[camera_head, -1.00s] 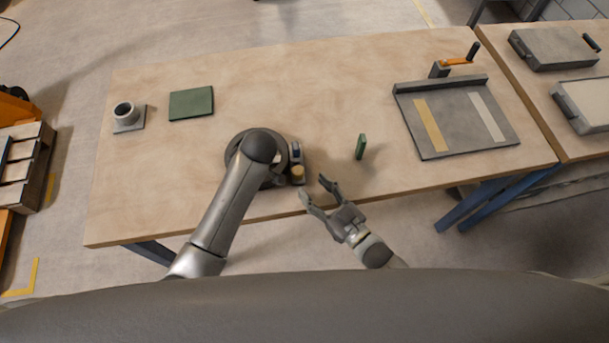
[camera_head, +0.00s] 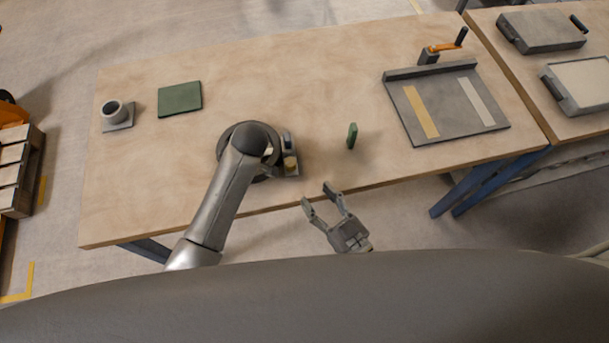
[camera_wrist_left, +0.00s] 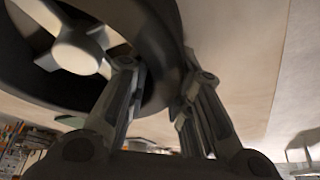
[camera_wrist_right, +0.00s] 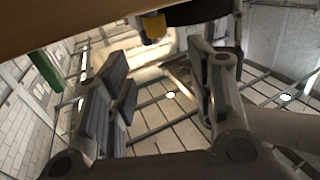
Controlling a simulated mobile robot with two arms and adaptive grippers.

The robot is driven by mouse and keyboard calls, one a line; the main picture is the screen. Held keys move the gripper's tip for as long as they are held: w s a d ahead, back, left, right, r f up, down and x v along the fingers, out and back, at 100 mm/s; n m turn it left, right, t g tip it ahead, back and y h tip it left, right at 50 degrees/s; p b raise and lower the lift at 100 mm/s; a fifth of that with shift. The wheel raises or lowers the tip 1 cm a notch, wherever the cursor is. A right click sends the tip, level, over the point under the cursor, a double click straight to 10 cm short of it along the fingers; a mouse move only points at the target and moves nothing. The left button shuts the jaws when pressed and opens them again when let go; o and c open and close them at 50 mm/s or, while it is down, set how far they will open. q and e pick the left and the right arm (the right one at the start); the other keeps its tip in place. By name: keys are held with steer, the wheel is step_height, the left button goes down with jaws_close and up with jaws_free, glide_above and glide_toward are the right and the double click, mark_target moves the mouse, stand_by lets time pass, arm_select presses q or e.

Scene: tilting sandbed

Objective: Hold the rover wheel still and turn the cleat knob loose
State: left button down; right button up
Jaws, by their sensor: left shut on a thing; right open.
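The dark rover wheel (camera_head: 224,141) lies near the table's front edge, largely covered by my left arm in the head view. My left gripper (camera_wrist_left: 158,85) is shut on the wheel's rim, with its fingers on either side of it; pale spokes show in the left wrist view. The tan cleat knob (camera_head: 290,163) sits on a small grey block at the wheel's right side. It also shows as a yellow cap (camera_wrist_right: 153,25) in the right wrist view. My right gripper (camera_head: 316,194) is open and empty, in front of the table edge and apart from the knob.
A small upright green piece (camera_head: 352,136) stands right of the wheel. A grey tray with strips (camera_head: 455,129) and an orange crank (camera_head: 443,47) is at the right. A green pad (camera_head: 180,98) and a grey cup (camera_head: 113,109) are at the left. Bare tabletop lies between.

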mark_target(294, 167)
steer(key=w+a+m+h, duration=0.1)
steer(key=w+a, duration=0.1)
steer(key=w, duration=0.1)
steer(key=w+a+m+t+h, duration=0.1)
steer(key=w+a+h, duration=0.1)
steer(key=w, duration=0.1)
steer(key=w+a+m+h, duration=0.1)
steer(key=w+a+h, duration=0.1)
steer(key=w, duration=0.1)
steer(key=shift+w+f+t, duration=0.2)
steer(key=shift+f+t, duration=0.15)
steer(key=shift+t, duration=0.05)
steer(key=c, duration=1)
steer(key=shift+w+d+n+g+y, duration=0.1)
steer(key=shift+n+g+y, duration=0.15)
steer(key=shift+n+y, duration=0.3)
steer(key=shift+d+n+g+y, duration=0.2)
steer(key=shift+n+y, duration=0.1)
steer(key=shift+y, duration=0.4)
steer(key=shift+w+d+n+g+y, duration=0.1)
steer(key=shift+n+g+y, duration=0.15)
steer(key=shift+n+y, duration=0.3)
steer(key=shift+n+g+y, duration=0.7)
steer(key=shift+y, duration=0.6)
